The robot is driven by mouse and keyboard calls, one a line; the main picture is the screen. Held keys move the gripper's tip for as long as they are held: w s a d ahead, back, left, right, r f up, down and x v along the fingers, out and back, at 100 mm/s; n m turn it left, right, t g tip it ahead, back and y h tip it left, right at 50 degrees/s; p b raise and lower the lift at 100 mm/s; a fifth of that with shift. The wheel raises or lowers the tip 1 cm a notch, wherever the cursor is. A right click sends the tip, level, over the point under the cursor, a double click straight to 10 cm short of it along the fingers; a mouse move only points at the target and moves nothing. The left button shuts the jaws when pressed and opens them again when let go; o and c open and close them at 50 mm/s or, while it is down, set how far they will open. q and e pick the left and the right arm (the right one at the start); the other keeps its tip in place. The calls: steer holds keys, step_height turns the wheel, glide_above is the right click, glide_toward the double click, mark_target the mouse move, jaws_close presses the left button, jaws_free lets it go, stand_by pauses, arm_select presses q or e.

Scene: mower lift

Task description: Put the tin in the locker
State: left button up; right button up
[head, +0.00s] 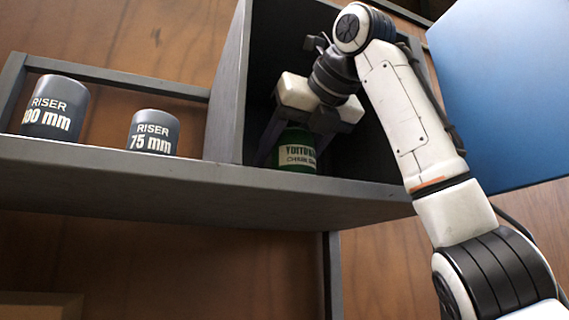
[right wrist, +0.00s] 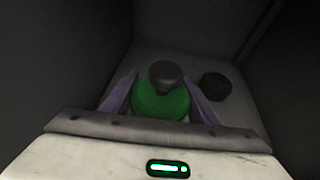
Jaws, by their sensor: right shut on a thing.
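The green tin (head: 292,152) with a pale label partly reading "CHAIN" is inside the grey locker (head: 228,95). My right gripper (head: 290,140) reaches in from above and is shut on the tin, a finger on each side. In the right wrist view the green tin (right wrist: 160,102) with its dark cap sits between the two fingers. The locker's front lip hides the tin's base, so I cannot tell whether it touches the floor. The blue locker door (head: 505,90) stands open at the right. My left gripper is not in view.
A dark round thing (right wrist: 215,86) lies close to the tin inside the locker. Two grey risers, marked 100 mm (head: 55,108) and 75 mm (head: 152,133), stand on the open shelf (head: 100,165) left of the locker. The locker's side walls are close around my gripper.

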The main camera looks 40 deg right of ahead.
mark_target(304, 135)
steer(key=shift+f, duration=0.65)
steer(key=shift+f, duration=0.2)
steer(key=o, duration=1.4)
steer(key=shift+r, duration=0.1)
steer(key=shift+s+r, duration=0.15)
steer(key=b+v, duration=0.1)
steer(key=v, duration=1)
steer(key=shift+s+a, duration=0.15)
steer(key=shift+s, duration=0.25)
